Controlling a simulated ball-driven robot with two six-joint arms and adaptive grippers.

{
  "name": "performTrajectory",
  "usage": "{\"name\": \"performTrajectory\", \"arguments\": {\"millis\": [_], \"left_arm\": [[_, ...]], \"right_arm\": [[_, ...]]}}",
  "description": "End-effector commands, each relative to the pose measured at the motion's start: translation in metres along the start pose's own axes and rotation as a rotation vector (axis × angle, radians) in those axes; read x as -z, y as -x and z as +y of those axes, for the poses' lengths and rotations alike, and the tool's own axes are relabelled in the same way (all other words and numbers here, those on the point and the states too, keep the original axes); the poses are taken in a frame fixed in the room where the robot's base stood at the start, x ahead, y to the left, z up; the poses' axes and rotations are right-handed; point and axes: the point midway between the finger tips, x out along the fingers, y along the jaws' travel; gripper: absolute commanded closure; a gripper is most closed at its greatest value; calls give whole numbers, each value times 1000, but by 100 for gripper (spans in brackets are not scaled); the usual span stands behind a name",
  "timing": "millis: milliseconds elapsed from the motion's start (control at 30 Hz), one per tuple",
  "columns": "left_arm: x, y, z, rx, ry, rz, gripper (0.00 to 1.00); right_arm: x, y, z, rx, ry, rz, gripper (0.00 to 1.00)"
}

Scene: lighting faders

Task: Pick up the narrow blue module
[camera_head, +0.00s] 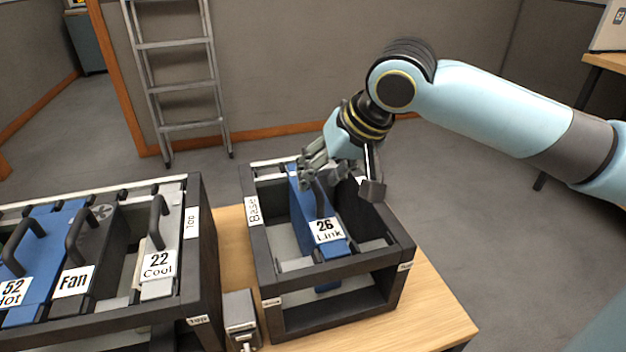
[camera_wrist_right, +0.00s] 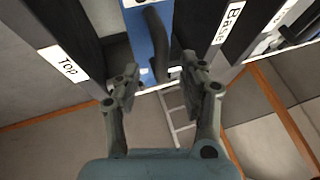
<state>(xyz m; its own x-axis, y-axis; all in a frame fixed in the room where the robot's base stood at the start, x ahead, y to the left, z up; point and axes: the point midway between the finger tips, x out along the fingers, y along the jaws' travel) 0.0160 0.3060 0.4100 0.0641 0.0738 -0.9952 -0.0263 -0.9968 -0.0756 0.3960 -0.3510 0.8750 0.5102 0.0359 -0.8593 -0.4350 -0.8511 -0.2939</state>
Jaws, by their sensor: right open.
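The narrow blue module (camera_head: 308,214), labelled "26 Link", stands in the black rack (camera_head: 262,262) marked "Base". Its dark handle (camera_head: 319,198) rises from its top. My right gripper (camera_head: 340,178) is open above the rear part of this rack and hides the module's far end in part. In the right wrist view, the open fingers (camera_wrist_right: 160,82) point toward the blue module (camera_wrist_right: 133,38), with the dark handle (camera_wrist_right: 157,45) showing between them. I cannot tell whether they touch it. My left gripper is not in view.
A second black rack (camera_head: 206,250) at the left holds several modules: a wider blue one (camera_head: 38,248), a dark "Fan" (camera_head: 100,245) and a light "Cool" (camera_head: 170,228). A small grey box (camera_head: 240,318) sits on the wooden table (camera_head: 440,318) between the racks. A ladder (camera_head: 182,85) stands behind.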

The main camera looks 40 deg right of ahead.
Motion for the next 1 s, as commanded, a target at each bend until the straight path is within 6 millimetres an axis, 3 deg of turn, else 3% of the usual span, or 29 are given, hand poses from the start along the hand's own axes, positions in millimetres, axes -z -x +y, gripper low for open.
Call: {"name": "performTrajectory", "arguments": {"millis": [33,167,467,800,1000], "left_arm": [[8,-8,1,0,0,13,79],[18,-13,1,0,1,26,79],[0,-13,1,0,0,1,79],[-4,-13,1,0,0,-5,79],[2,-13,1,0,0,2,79]], "right_arm": [[-2,-13,-2,4,-6,-2,58],[-2,-28,-1,1,-3,-1,58],[-1,-31,-1,0,1,-1,58],[-1,-31,-1,0,1,0,100],[-1,-31,-1,-1,0,-1,100]]}}
